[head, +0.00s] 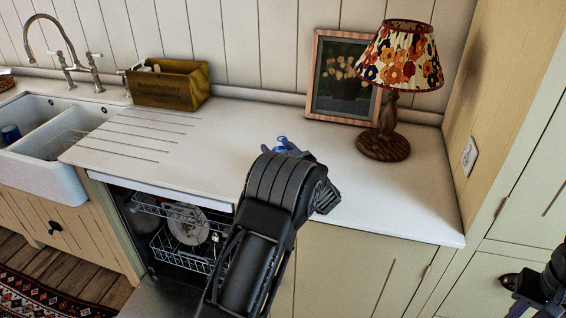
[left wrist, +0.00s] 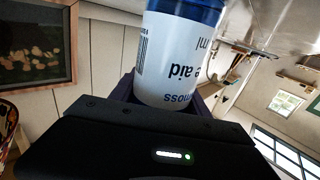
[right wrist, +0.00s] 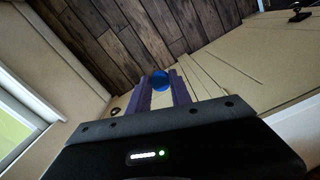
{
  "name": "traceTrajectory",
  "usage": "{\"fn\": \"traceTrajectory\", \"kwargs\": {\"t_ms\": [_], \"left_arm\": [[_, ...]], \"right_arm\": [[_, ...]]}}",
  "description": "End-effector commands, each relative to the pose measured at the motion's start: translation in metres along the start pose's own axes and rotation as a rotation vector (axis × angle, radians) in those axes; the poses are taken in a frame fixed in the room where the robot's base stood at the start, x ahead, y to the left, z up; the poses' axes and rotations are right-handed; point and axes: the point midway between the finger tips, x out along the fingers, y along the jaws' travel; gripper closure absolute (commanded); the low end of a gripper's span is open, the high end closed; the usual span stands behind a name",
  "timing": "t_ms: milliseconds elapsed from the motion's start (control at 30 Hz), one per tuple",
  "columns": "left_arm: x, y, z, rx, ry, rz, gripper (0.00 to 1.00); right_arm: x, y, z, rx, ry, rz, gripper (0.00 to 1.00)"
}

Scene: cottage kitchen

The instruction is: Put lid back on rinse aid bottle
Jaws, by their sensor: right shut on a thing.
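The white rinse aid bottle (left wrist: 172,60) with dark lettering and a blue end shows close up in the left wrist view, between the fingers of my left gripper (left wrist: 170,95). In the head view my left gripper (head: 305,170) is over the countertop and hides most of the bottle; only a bit of blue (head: 282,145) shows past it. I cannot tell whether its fingers press on the bottle. My right gripper (right wrist: 160,92) is shut on the round blue lid (right wrist: 161,80). In the head view my right gripper (head: 540,285) is at the lower right, away from the bottle.
A lamp (head: 385,145) and a framed picture (head: 328,110) stand behind on the counter. A yellow box (head: 165,88) and the sink (head: 65,180) are to the left. An open dishwasher (head: 180,240) is below. The counter's right front (head: 415,205) is clear.

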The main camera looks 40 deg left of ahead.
Motion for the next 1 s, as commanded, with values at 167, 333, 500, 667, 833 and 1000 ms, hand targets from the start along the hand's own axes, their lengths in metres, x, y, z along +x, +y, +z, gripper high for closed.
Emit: {"fn": "traceTrajectory", "kwargs": {"t_ms": [167, 333, 500, 667, 833, 1000], "left_arm": [[0.0, 0.0, 0.0, 0.0, 0.0, 0.0, 0.61], [0.0, 0.0, 0.0, 0.0, 0.0, 0.0, 0.75], [0.0, 0.0, 0.0, 0.0, 0.0, 0.0, 0.89], [0.0001, 0.0, -0.0005, 0.0, 0.001, 0.0, 1.0], [0.0001, 0.0, -0.0008, 0.0, 0.001, 0.0, 1.0], [0.0, 0.0002, -0.003, 0.0, 0.001, 0.0, 1.0]], "right_arm": [[0.0, 0.0, 0.0, 0.0, 0.0, 0.0, 1.0], [0.0, 0.0, 0.0, 0.0, 0.0, 0.0, 1.0], [0.0, 0.0, 0.0, 0.0, 0.0, 0.0, 1.0], [-0.0001, 0.0, 0.0, 0.0, 0.0, 0.0, 1.0], [0.0, 0.0, 0.0, 0.0, 0.0, 0.0, 1.0], [0.0005, 0.0, 0.0, 0.0, 0.0, 0.0, 1.0]]}}
